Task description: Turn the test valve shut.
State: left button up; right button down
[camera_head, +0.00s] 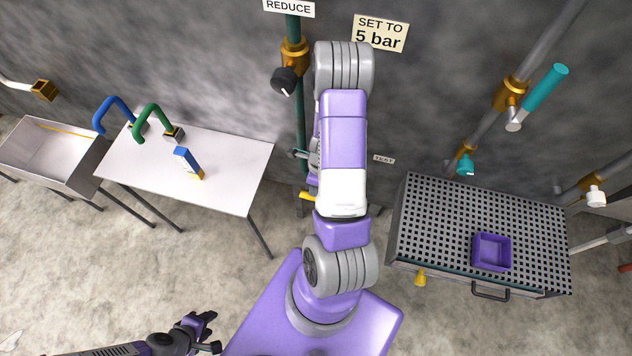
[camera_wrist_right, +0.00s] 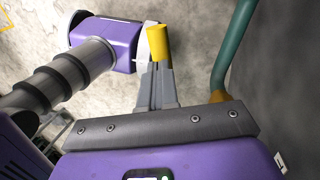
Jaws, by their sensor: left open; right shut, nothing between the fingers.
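A small sign reading TEST (camera_head: 384,159) is on the wall just right of my right arm in the head view. A yellow handle (camera_head: 308,196) shows low beside the teal pipe, partly hidden by that arm; I take it for the test valve's lever. In the right wrist view a yellow handle (camera_wrist_right: 158,42) is at the fingertips of my right gripper (camera_wrist_right: 154,72). That gripper is shut with nothing between its fingers. I cannot tell whether they touch the handle. The valve body is hidden in the head view. My left gripper (camera_head: 207,326) is open and empty, low over the floor.
The teal pipe (camera_wrist_right: 236,42) runs close to my right gripper. A black knob (camera_head: 285,80) sits higher up. A white table (camera_head: 235,165) stands left. A perforated bench (camera_head: 430,225) with a purple tray (camera_head: 508,264) stands right, below more valves. Floor between is clear.

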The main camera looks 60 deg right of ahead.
jog(key=shift+a+f, duration=0.1)
jog(key=shift+f, duration=0.1)
jog(key=shift+b+x, duration=0.8)
jog(key=shift+x, duration=0.2)
jog(key=shift+a, duration=0.25)
jog(key=shift+w+f, duration=0.1)
jog(key=shift+w+d+r+p, duration=0.15)
jog(key=shift+d+r+p, duration=0.05)
jog(key=shift+r+p, duration=0.45)
jog(key=p+v, duration=0.8)
jog(key=v, duration=0.1)
jog(key=shift+w+d+r, duration=0.15)
jog(key=shift+w+r, duration=0.25)
